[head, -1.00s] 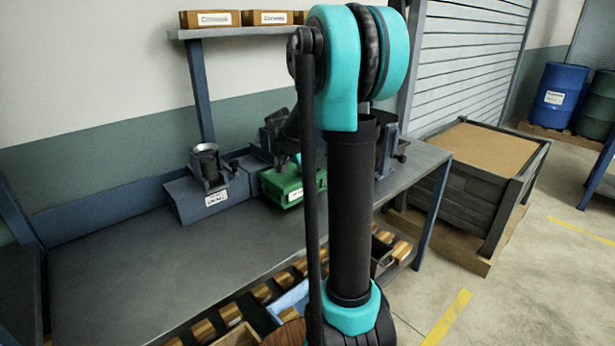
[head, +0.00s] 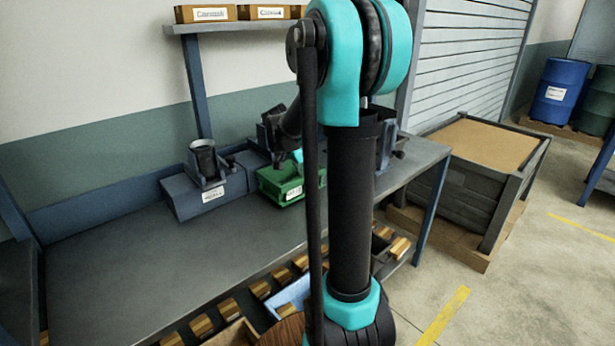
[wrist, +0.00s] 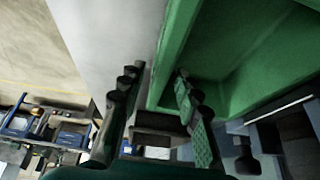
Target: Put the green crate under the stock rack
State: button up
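The green crate (head: 283,184) stands on the workbench (head: 150,262), partly hidden behind my arm in the head view. In the wrist view, the crate (wrist: 245,75) fills the upper right, seen close up. My gripper (wrist: 157,82) is open, with its fingers on either side of the crate's near wall. The right finger is inside the crate and the left finger is outside, with a gap to the wall. Below the bench, a rack (head: 232,337) holds several brass-coloured pieces; I cannot tell whether this is the stock rack.
A grey-blue fixture with a dark cup (head: 205,165) stands left of the crate. Labelled boxes (head: 262,12) sit on the shelf above. A large dark bin (head: 470,185) stands right of the bench. The bench's left part is clear.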

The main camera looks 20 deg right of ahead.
jog(key=v, duration=1.1)
jog(key=shift+r, duration=0.25)
jog(key=shift+s, duration=0.1)
